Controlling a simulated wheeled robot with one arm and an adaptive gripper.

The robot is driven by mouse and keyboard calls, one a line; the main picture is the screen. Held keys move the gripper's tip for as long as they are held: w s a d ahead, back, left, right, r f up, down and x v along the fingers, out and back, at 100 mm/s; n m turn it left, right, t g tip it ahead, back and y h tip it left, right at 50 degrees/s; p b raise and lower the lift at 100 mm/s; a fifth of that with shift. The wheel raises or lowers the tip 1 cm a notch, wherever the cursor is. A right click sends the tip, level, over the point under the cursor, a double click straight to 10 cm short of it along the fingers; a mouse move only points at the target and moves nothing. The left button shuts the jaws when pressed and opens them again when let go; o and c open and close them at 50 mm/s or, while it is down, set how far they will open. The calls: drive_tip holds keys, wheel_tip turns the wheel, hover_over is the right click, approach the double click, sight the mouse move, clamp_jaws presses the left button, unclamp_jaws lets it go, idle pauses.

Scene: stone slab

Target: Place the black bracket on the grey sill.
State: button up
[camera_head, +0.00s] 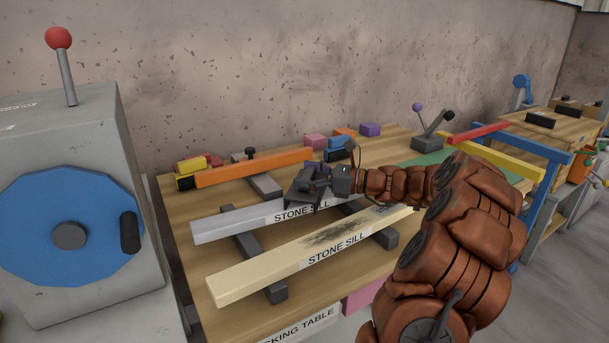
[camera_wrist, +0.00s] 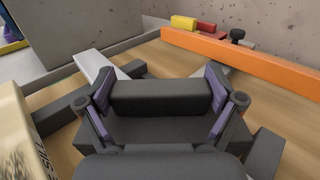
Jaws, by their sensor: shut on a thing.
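My gripper (camera_head: 316,181) is shut on the black bracket (camera_head: 304,197), at the right half of the grey sill (camera_head: 235,222). In the wrist view, the bracket (camera_wrist: 160,96) lies crosswise between the two purple-lined fingers. The grey sill (camera_wrist: 92,62) runs from the upper left and goes behind the bracket. The bracket is over the sill, near its "STONE SILL" label. I cannot tell whether it touches the sill or is a little above it.
A cream sill (camera_head: 240,282) with a dark smudge lies in front, parallel to the grey one. Dark bearers (camera_head: 276,293) lie under both. An orange bar (camera_head: 250,168) and several coloured blocks lie along the back of the wooden table (camera_head: 184,215). A grey machine (camera_head: 75,120) stands left.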

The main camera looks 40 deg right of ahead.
drive_tip(key=shift+f, duration=0.1)
drive_tip(key=o, duration=0.8)
drive_tip(key=shift+s+d, duration=0.15)
drive_tip(key=v, duration=1.1)
drive_tip(key=shift+s+d, duration=0.2)
drive_tip(key=shift+s, duration=0.1)
